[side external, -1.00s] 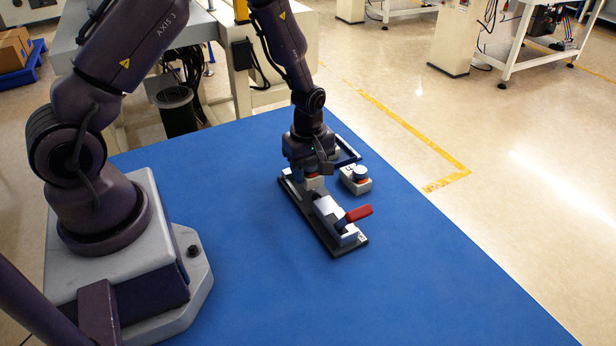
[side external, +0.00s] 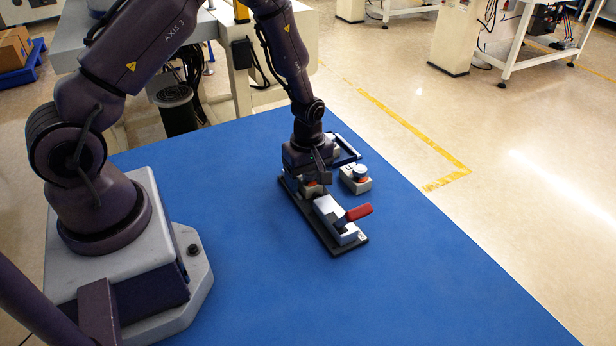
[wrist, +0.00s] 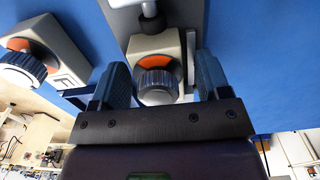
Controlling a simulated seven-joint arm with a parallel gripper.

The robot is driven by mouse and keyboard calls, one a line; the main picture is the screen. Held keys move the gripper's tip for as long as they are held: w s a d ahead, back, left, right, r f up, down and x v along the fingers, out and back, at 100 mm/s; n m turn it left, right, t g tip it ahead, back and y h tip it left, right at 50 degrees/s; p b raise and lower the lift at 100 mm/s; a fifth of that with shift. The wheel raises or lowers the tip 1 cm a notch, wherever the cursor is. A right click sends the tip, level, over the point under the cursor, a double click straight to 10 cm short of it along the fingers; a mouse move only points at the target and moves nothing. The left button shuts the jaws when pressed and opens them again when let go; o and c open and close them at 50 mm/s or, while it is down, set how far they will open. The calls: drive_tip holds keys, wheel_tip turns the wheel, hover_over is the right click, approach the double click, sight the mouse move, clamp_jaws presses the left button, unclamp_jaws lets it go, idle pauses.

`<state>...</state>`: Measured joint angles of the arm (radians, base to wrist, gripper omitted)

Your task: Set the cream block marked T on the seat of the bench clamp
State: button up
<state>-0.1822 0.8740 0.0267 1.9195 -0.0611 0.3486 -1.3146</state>
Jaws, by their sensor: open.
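A cream block (wrist: 139,48) with an orange ring and a dark ribbed knob stands between the fingers of my gripper (wrist: 162,82). No letter shows on it. In the side view my gripper (side external: 311,178) is low over the far end of the bench clamp (side external: 324,207), and the fingers largely hide the block. The fingers are open, with a gap on each side of the knob in the wrist view. The block appears to rest on the clamp's base at its seat; exact contact is hidden. The clamp's plunger tip (wrist: 149,9) is close to the block.
A second cream block (side external: 356,184) with an orange ring and knob stands on the blue mat right of the clamp; its dark letter (wrist: 67,81) shows in the wrist view. A dark-blue frame (side external: 347,153) lies behind it. The clamp's red handle (side external: 358,212) sticks out right. The front mat is clear.

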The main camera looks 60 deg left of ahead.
sight(306, 186)
wheel_tip(306, 186, up, 12)
drive_tip(key=shift+r, duration=0.1)
drive_tip(key=s+d+r+m+t, duration=0.2)
drive_tip(key=s+d+r+m, duration=0.1)
drive_tip(key=s+r+m, duration=0.5)
drive_tip(key=s+d+r+m+t, duration=0.3)
drive_tip(key=s+r+m, duration=0.6)
drive_tip(key=r, duration=0.4)
drive_tip(key=shift+d+m+t, duration=0.3)
drive_tip(key=shift+d+m, duration=0.2)
drive_tip(key=shift+d, duration=0.3)
drive_tip(key=shift+s, duration=0.1)
